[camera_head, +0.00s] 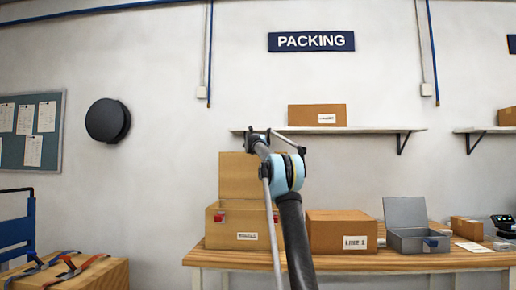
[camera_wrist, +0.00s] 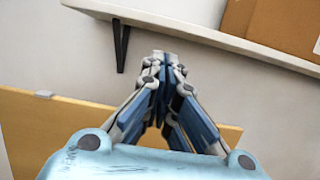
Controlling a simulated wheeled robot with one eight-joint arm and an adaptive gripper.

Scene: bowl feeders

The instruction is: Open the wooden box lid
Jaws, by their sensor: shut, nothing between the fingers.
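The wooden box (camera_head: 228,227) stands on the table, with a label on its front and red latches near its upper edge. Its lid (camera_head: 237,176) stands upright at the back of the box, so the box is open. In the wrist view a wooden panel that looks like the lid (camera_wrist: 50,130) shows behind my gripper. My gripper (camera_wrist: 163,60) is shut and empty, its fingertips together. In the head view my gripper (camera_head: 258,134) is above the lid's top edge, near its right end. My arm hides the right part of the box.
A closed cardboard box (camera_head: 330,230) and a grey metal box (camera_head: 405,215) with its lid up stand to the right on the table (camera_head: 440,262). A wall shelf (camera_head: 375,129) carrying a carton (camera_head: 305,115) is close to my gripper.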

